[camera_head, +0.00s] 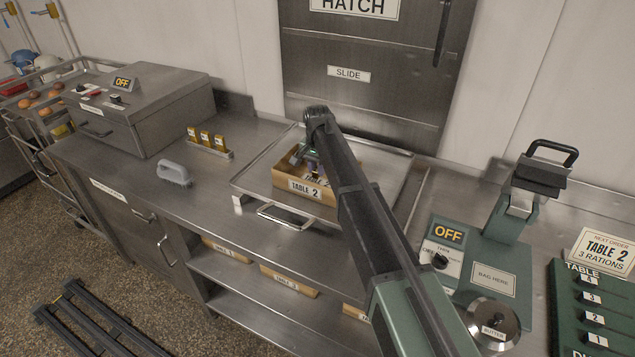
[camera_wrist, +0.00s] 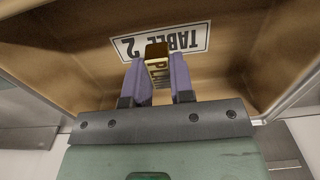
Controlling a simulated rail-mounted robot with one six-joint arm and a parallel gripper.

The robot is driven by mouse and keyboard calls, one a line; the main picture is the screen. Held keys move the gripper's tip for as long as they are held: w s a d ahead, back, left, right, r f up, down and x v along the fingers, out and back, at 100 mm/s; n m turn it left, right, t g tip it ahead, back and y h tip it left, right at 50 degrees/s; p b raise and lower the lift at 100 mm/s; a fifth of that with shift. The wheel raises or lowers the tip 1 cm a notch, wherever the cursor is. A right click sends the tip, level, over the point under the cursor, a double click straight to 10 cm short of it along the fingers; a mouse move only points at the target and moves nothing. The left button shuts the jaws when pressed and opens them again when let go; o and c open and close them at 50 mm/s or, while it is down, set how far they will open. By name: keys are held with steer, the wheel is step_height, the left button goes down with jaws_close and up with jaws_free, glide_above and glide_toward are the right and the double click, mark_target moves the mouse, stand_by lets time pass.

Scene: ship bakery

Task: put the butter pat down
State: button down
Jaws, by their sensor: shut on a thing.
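In the wrist view, my gripper (camera_wrist: 158,75) is shut on the butter pat (camera_wrist: 157,52), a small gold block with dark lettering, held between two purple fingers. It is over the inside of the wooden Table 2 box (camera_wrist: 85,60), close to the Table 2 label (camera_wrist: 190,40) inside it. I cannot tell whether the pat touches the box floor. In the head view, my gripper (camera_head: 313,172) reaches down into the same box (camera_head: 290,197); my arm hides part of the box, and the pat is hardly visible there.
The box stands on a metal tray (camera_head: 262,170) with a front handle. Several gold pats stand in a small rack (camera_head: 222,153) to the left, near a grey-handled tool (camera_head: 174,173). The hatch (camera_head: 365,85) is behind.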

step_height(320, 180, down, 3)
steer(key=shift+r+b, duration=0.1)
steer(key=shift+b, duration=0.4)
steer(key=shift+r+p, duration=0.3)
steer(key=shift+r, duration=0.05)
steer(key=shift+f, duration=0.25)
steer(key=c, duration=1)
jaws_free()
steer(key=shift+r, duration=0.1)
steer(key=shift+r, duration=0.1)
step_height(320, 180, up, 12)
steer(key=p, duration=1.2)
